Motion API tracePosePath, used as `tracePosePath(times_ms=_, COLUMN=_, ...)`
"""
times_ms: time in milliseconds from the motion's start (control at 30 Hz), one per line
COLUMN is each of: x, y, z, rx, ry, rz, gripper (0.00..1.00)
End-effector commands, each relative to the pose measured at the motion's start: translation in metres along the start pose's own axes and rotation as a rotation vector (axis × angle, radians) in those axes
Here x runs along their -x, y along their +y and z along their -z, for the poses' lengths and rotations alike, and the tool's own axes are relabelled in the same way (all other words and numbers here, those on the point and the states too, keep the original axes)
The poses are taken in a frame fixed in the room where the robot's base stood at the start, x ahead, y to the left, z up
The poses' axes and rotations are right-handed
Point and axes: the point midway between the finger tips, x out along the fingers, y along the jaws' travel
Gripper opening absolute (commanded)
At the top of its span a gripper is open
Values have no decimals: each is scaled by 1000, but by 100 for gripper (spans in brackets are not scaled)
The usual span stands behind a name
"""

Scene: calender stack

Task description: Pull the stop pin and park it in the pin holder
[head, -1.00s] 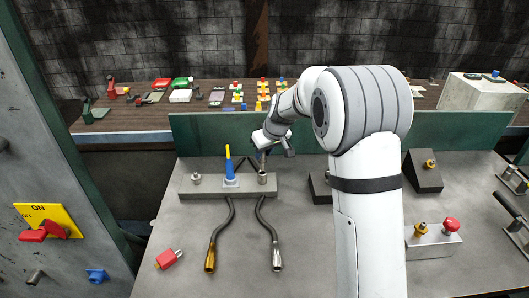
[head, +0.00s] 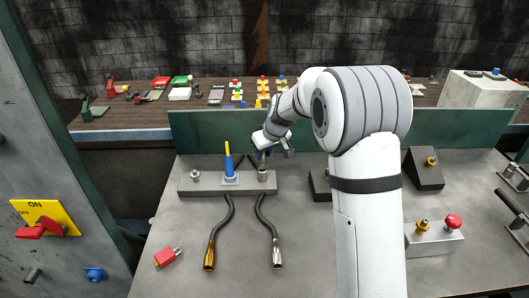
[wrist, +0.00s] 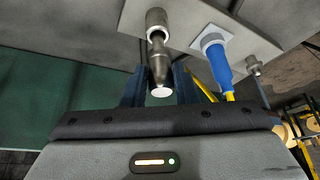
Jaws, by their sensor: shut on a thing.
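A grey metal pin (wrist: 158,62) with a pale round end stands between the fingers of my gripper (wrist: 160,88) in the wrist view; I take it to be the stop pin. My gripper is shut on it. The pin's far end meets a metal collar (wrist: 156,22) on a grey block. In the head view my gripper (head: 264,146) is just above that collar (head: 263,176), at the right end of the block (head: 205,187). How deep the pin sits in the collar cannot be told. I cannot tell which fitting is the pin holder.
A blue handle with a yellow tip (head: 229,165) stands beside the collar, with a small metal fitting (head: 196,177) further left. Two hoses (head: 222,222) lie in front. A red piece (head: 167,257) lies at front left. A green panel (head: 215,133) rises behind.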

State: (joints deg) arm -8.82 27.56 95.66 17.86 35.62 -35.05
Motion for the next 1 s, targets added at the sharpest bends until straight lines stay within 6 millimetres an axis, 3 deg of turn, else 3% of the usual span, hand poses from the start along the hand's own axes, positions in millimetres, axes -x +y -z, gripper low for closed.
tracePosePath(times_ms=1000, x=-21, y=0, z=-10, rx=0, ry=0, rz=0, gripper=0)
